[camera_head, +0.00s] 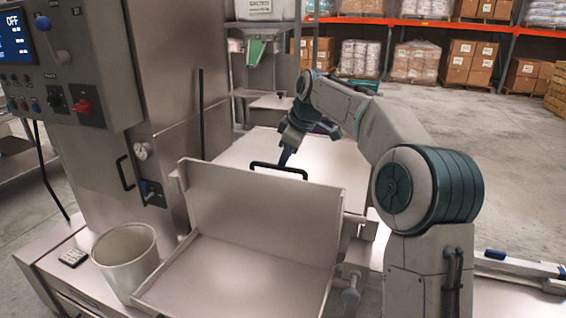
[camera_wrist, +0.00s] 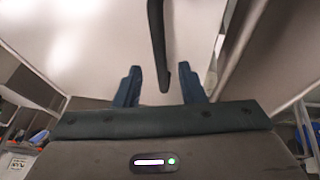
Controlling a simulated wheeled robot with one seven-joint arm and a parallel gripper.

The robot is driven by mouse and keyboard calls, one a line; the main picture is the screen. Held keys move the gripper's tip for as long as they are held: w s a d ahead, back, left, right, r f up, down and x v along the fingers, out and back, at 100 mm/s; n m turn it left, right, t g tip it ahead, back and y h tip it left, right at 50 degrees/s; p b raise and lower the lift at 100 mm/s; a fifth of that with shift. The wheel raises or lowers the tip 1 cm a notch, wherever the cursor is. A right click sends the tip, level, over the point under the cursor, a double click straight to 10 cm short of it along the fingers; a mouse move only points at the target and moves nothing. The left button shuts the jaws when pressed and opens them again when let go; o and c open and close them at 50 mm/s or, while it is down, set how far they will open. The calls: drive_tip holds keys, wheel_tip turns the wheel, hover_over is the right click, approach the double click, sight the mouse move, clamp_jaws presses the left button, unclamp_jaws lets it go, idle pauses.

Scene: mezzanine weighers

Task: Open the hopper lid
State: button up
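The hopper lid (camera_head: 262,208) is a pale metal panel that stands steeply raised, with its broad near face toward the head camera. A black bar handle (camera_head: 278,167) shows just above its top edge, seemingly on its far side. My gripper (camera_head: 285,160) is at this handle, reaching down from behind. In the wrist view the two blue fingers are apart, and one end of the handle (camera_wrist: 157,40) lies between them with gaps on both sides. In front of the lid is a shallow metal pan (camera_head: 235,275) with low walls. The far side of the lid is hidden in the head view.
A control cabinet (camera_head: 75,60) rises at the left. A pale metal surface (camera_head: 250,150) lies behind the lid. Open floor (camera_head: 480,140) is at the right, before racks of boxes.

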drive_tip(key=shift+x, duration=1.6)
